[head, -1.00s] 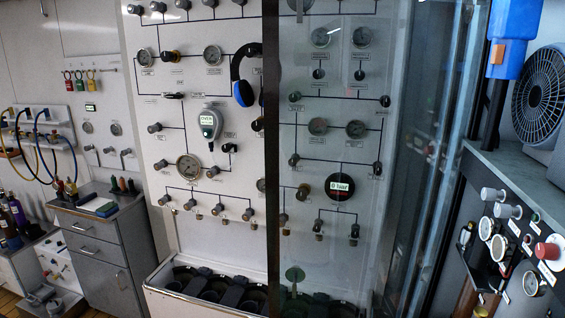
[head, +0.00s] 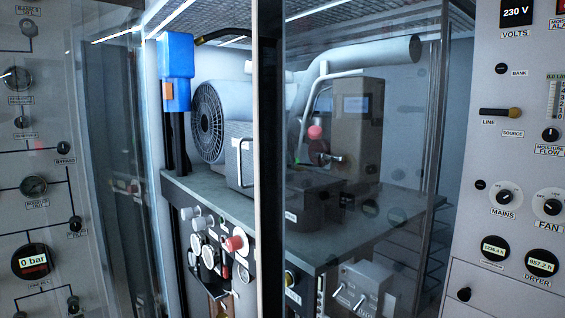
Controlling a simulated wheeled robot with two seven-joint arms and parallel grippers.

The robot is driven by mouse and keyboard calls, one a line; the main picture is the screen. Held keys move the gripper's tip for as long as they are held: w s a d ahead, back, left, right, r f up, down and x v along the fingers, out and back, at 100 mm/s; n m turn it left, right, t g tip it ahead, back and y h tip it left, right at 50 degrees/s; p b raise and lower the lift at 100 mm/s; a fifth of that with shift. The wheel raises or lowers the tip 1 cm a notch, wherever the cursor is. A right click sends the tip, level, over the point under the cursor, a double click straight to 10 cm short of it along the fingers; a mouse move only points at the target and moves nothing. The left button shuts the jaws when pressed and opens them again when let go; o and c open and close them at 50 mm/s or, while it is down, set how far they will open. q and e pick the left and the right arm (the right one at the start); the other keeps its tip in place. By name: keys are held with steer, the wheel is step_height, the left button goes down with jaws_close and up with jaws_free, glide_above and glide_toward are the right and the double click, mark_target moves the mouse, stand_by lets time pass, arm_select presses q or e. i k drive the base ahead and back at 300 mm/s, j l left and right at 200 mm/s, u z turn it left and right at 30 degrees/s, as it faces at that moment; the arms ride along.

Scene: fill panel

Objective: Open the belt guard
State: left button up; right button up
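No part is plainly labelled as the belt guard. A grey box with a bar handle (head: 238,168) stands on the bench in the machine bay, right of a round black fan grille (head: 208,123). I cannot tell whether this box is the belt guard. A dark upright post (head: 268,250) hides its right side. Behind the glass, more machinery shows, with a red knob (head: 315,132) and a dark lever (head: 331,158). Neither of my grippers is in view.
A glass pane (head: 370,215) covers the right of the bay, and another stands at left. A blue box on a post (head: 175,57) rises beside the fan. Knobs and a red button (head: 235,243) project below the bench. A meter panel (head: 510,160) stands at right.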

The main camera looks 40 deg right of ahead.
mark_target(238, 135)
steer(key=j+z, duration=0.1)
steer(key=z, duration=0.9)
